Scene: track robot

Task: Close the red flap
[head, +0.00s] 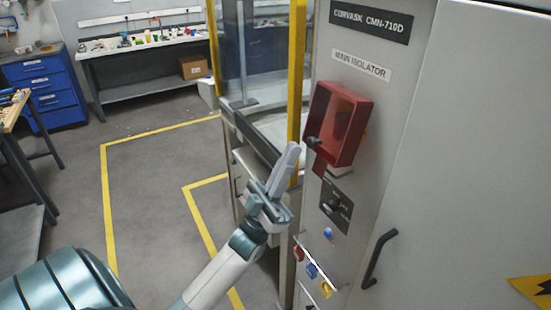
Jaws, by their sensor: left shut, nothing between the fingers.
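The red flap (355,132) is a box-shaped red cover on the grey cabinet front, below the label "MAIN ISOLATOR". It appears to stand out from the panel, and its exact angle is hard to tell. A dark knob (313,143) shows at its lower left edge. My left gripper (292,152) is shut and empty, pointing up, just left of and slightly below the flap's lower left corner. A small gap shows between the fingertips and the knob in the picture; the depth between them cannot be judged. My right gripper is not in view.
Below the flap are a black switch plate (336,205), a blue button (327,233) and several coloured padlocks (312,270). A black door handle (379,258) is at lower right. A yellow post (297,75) stands close left of the flap. Open floor lies left.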

